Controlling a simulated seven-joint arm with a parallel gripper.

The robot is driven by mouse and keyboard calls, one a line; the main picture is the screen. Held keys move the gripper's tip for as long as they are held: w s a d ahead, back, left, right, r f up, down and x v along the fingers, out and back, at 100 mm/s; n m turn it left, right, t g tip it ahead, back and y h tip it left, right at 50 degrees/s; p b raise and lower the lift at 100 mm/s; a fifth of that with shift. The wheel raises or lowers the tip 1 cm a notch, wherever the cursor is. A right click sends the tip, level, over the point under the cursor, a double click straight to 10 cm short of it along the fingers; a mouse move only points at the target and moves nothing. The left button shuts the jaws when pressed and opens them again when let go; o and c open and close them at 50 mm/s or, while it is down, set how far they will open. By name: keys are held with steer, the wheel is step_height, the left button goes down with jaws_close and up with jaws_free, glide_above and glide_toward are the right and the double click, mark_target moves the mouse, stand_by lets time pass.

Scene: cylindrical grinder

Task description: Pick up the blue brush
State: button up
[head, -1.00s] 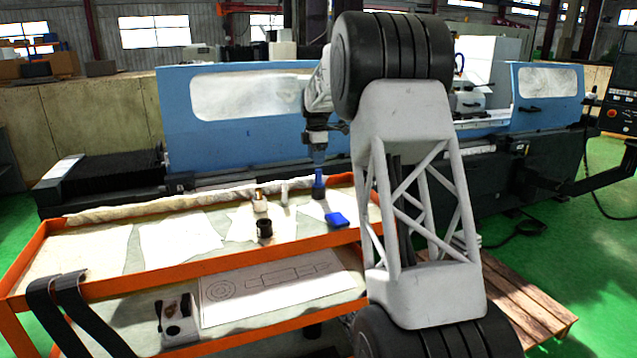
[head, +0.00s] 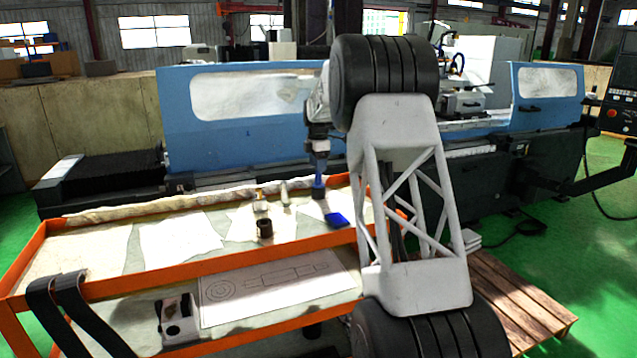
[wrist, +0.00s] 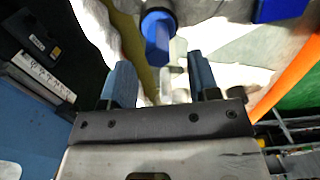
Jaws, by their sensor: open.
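In the wrist view the brush (wrist: 157,36) shows as a blue body with a dark end, just beyond the fingertips. The exact gap between fingers and brush is hard to tell.
A dark cup (head: 264,228) and small bottles (head: 284,193) stand to the left. The cart's orange rim (head: 150,277) borders the tray. The blue grinder (head: 240,120) stands behind.

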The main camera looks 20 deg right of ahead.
mark_target(319, 184)
steer(key=shift+f, duration=0.2)
steer(key=shift+d+f, duration=0.15)
steer(key=shift+f, duration=2.5)
steer(key=c, duration=1)
steer(key=shift+r, duration=0.1)
steer(key=shift+w+r, duration=0.1)
steer(key=shift+r, duration=4.85)
